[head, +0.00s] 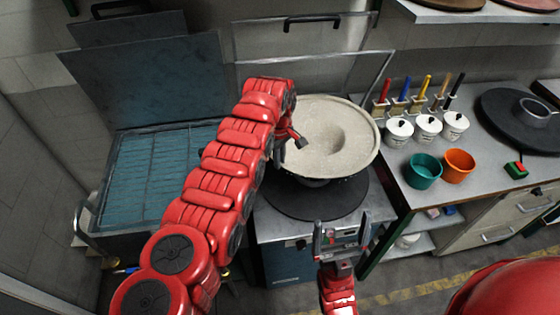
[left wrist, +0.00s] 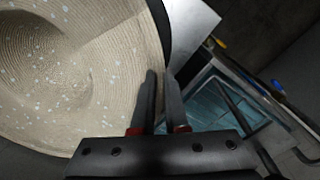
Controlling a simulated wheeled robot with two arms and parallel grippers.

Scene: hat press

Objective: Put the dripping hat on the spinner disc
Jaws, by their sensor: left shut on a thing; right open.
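The hat (head: 335,125) is wide-brimmed and cream, and my left gripper (head: 297,142) is shut on its left brim. In the left wrist view the hat (left wrist: 45,75) shows pale droplets on its woven surface, and the brim edge lies between the fingers (left wrist: 160,105). A dark round disc (head: 310,200) lies below the hat; the hat hides much of it, and I cannot tell if they touch. Another black disc (head: 495,110) with a grey hub sits on the right bench. My right gripper (head: 342,235) is open and empty in front of the hat.
A blue-lined basin (head: 155,175) with a raised lid stands at left. On the right bench are white cups (head: 428,127), a teal pot (head: 423,170), an orange pot (head: 458,165), coloured-handled tools (head: 403,88) and a red-green button (head: 516,169). A shelf (head: 475,14) overhangs the back right.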

